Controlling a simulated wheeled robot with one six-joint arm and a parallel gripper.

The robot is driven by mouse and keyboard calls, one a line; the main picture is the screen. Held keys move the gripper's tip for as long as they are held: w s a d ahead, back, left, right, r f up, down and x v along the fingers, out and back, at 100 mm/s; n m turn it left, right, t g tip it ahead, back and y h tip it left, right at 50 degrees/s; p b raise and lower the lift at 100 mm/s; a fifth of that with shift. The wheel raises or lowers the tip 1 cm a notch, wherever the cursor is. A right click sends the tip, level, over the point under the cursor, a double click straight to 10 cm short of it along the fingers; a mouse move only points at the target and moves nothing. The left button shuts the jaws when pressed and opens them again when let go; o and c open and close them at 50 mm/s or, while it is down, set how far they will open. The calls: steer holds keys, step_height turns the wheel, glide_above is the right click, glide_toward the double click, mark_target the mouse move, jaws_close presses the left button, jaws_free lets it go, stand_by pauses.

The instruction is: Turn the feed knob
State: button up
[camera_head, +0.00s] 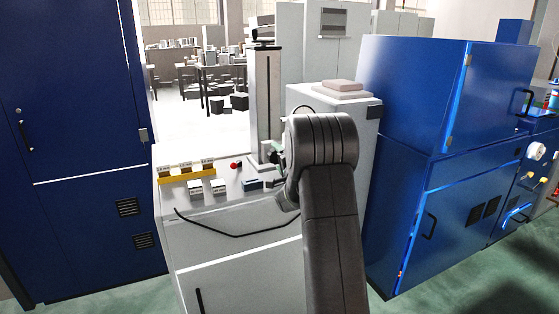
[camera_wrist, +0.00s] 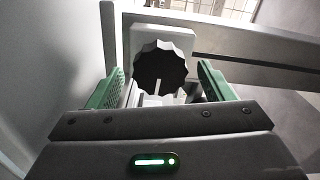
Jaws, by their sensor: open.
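The feed knob (camera_wrist: 160,69) is a black, scalloped disc on a white block, seen face-on in the wrist view. My gripper (camera_wrist: 160,84) is open, with one green-padded finger to the left of the knob and one to its right. There is a visible gap between the knob and each finger in the picture; I cannot tell the depth between them. In the head view my gripper (camera_head: 277,158) is mostly hidden behind my dark arm, close to the upright column of the bench machine (camera_head: 264,95). The knob is hidden there.
Blue cabinets stand at left (camera_head: 75,140) and right (camera_head: 415,95). A pale cabinet (camera_head: 300,97) stands behind.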

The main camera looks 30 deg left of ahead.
steer(key=b+v, duration=0.3)
steer(key=v, duration=1)
steer(key=shift+s+d, duration=0.25)
steer(key=shift+d, duration=0.1)
steer(key=p+x, duration=0.3)
steer(key=x, duration=1.1)
steer(key=shift+s, duration=0.1)
